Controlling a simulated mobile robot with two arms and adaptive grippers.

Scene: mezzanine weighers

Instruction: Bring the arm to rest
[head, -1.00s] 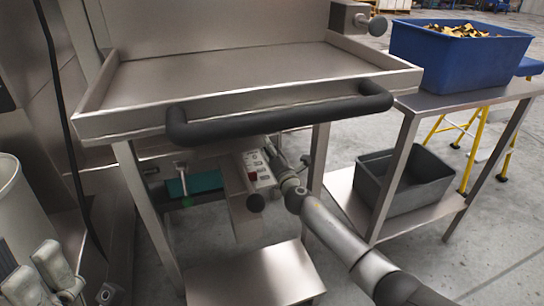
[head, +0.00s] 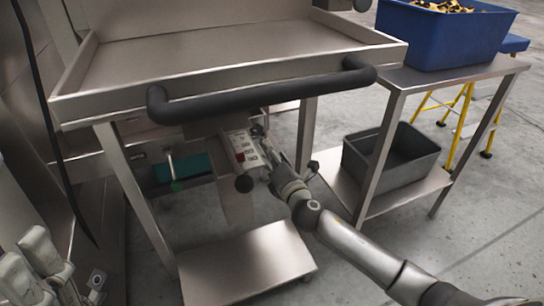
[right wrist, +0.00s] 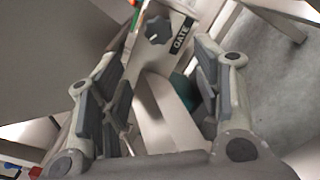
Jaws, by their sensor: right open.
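My right arm comes in from the lower right of the head view. Its gripper (head: 268,147) is under the tray, beside the white control panel (head: 239,146), which has a red button and several labels. In the right wrist view the right gripper (right wrist: 160,95) has its fingers spread, with nothing held between them. Beyond the fingers is a panel with a black knob (right wrist: 158,30) and a label that seems to read "GATE". Whether the fingers touch the panel cannot be told. My left gripper (head: 55,262) is partly in view at the lower left; its jaws are unclear.
A steel tray (head: 215,62) with a black handle bar (head: 265,98) overhangs the right gripper. A steel lower shelf (head: 245,262) is below. To the right, a side table (head: 455,73) carries a blue bin (head: 440,37), with a grey crate (head: 392,155) underneath. Floor at lower right is clear.

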